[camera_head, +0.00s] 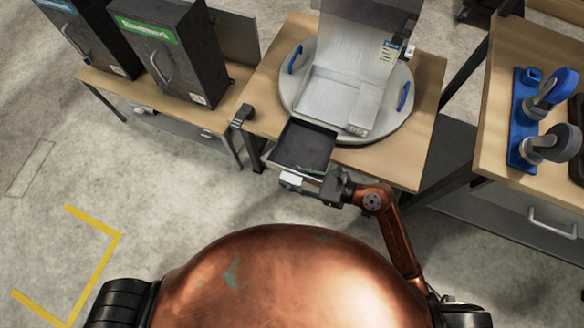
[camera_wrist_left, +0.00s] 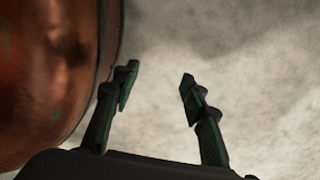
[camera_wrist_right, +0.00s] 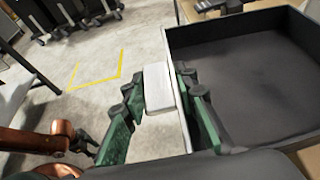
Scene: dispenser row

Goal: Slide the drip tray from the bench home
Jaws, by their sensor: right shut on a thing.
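The drip tray (camera_head: 303,147) is a shallow dark rectangular tray with a pale handle (camera_head: 290,179) on its near side. My right gripper (camera_head: 305,184) is shut on this handle. In the right wrist view the tray (camera_wrist_right: 250,90) fills the right side, empty, with the white handle (camera_wrist_right: 158,90) between the fingers. The tray's far end is at the front of the silver dispenser (camera_head: 338,100); I cannot tell whether it is inside. My left gripper (camera_wrist_left: 158,78) is open and empty over bare floor, and is not visible in the head view.
The dispenser stands on a round turntable (camera_head: 292,100) with blue handles, on a wooden bench (camera_head: 425,90). A black clamp-like part (camera_head: 243,115) sits at the bench's left edge. Black cabinets (camera_head: 175,55) stand left; a bench with blue-handled tools (camera_head: 540,95) stands right.

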